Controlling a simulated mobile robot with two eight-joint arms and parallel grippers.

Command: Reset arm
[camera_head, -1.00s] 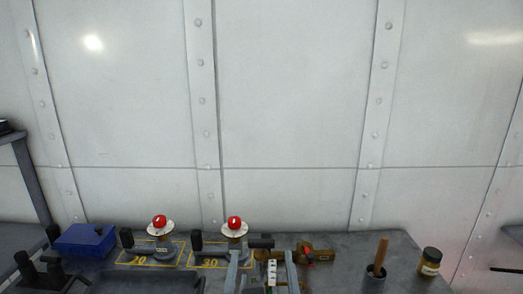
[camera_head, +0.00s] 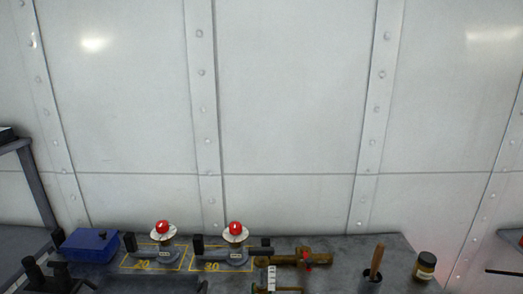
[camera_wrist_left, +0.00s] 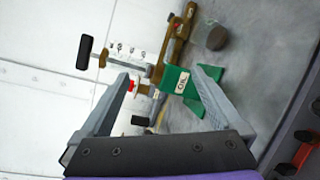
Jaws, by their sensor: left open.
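My left gripper (camera_wrist_left: 166,76) shows in the left wrist view with its two grey fingers spread wide apart. A green block labelled "OIL" (camera_wrist_left: 181,82) is seen beyond and between the fingertips, with no finger closed on it. A brown fitting and a white cylinder with a black handle (camera_wrist_left: 86,52) stand further off. In the head view neither gripper can be made out. My right gripper shows in no view.
Along the bench in the head view are a blue box (camera_head: 90,245), two red-knobbed devices (camera_head: 163,228) (camera_head: 236,229), a brown fitting (camera_head: 312,257), a wooden handle in a dark cup (camera_head: 376,262) and a jar (camera_head: 426,265). A riveted white wall (camera_head: 290,90) stands behind.

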